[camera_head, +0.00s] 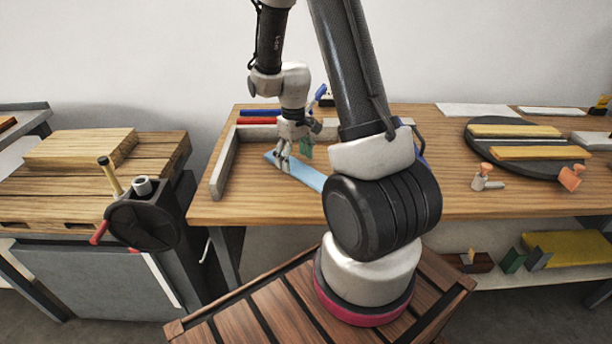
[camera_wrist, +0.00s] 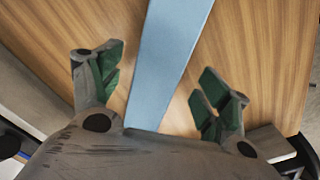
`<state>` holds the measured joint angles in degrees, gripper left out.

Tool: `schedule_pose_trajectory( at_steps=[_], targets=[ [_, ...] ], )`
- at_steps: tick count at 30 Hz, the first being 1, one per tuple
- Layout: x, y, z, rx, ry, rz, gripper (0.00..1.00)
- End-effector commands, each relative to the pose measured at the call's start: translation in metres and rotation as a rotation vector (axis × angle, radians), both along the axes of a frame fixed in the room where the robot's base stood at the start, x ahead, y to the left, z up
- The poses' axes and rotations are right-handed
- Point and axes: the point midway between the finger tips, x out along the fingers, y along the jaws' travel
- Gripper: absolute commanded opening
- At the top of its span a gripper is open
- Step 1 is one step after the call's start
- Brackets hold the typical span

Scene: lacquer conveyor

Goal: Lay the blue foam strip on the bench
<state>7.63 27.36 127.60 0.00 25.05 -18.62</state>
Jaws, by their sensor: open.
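A light blue foam strip (camera_head: 297,171) lies on the wooden bench (camera_head: 470,195), slanting, its right part hidden behind my arm. In the wrist view the strip (camera_wrist: 167,65) runs between my gripper's spread fingers. My gripper (camera_head: 292,155) is just above the strip's left part. Its green-padded fingertips (camera_wrist: 158,85) stand open, one on each side of the strip, with gaps between pads and strip. I cannot tell whether the fingertips touch the bench top.
A grey raised fence (camera_head: 224,165) edges the bench at left. Dark blue (camera_head: 258,113) and red (camera_head: 256,121) strips lie behind. A dark round board (camera_head: 480,143) with yellow blocks and orange-topped clamps (camera_head: 486,175) stand right. A vise-like wheel (camera_head: 143,222) is on the left bench.

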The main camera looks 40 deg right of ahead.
Motion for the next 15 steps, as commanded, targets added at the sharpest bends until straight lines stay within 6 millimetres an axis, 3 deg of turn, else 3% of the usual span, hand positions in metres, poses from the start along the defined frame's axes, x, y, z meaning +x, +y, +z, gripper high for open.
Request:
schedule_pose_trajectory(
  at_steps=[3,11,15],
  targets=[
    [0.0,0.0,-0.014,0.0,0.001,0.0,0.77],
    [0.0,0.0,-0.018,0.0,-0.001,-0.001,0.77],
    [0.0,0.0,-0.018,0.0,0.0,-0.001,0.53]
  ],
)
